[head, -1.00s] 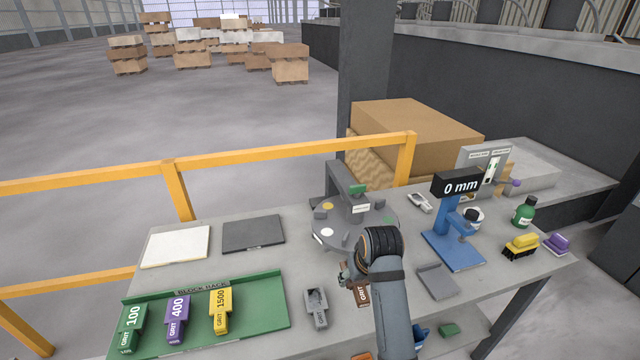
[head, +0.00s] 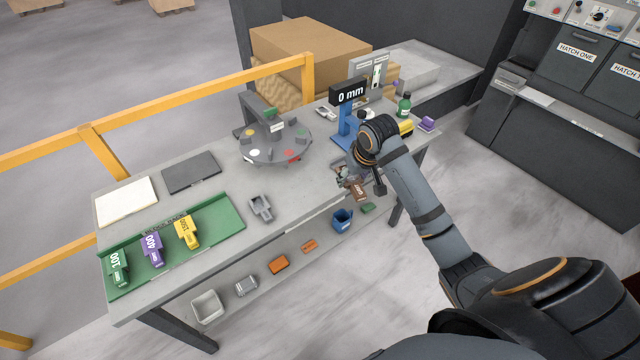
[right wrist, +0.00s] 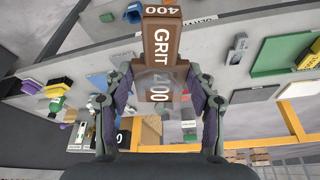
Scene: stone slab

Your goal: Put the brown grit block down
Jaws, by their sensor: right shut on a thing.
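The brown grit block (head: 358,191) is in my right gripper (head: 350,178), near the bench's front edge and in front of the blue gauge. In the right wrist view the block (right wrist: 161,48) reads GRIT 400, and the fingers of my right gripper (right wrist: 161,84) close on it from both sides. Whether the block touches the bench is unclear. My left gripper is out of view.
A grey holder (head: 261,207) stands right of the rack. A grey turntable (head: 268,150) and the blue gauge reading 0 mm (head: 347,94) stand behind.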

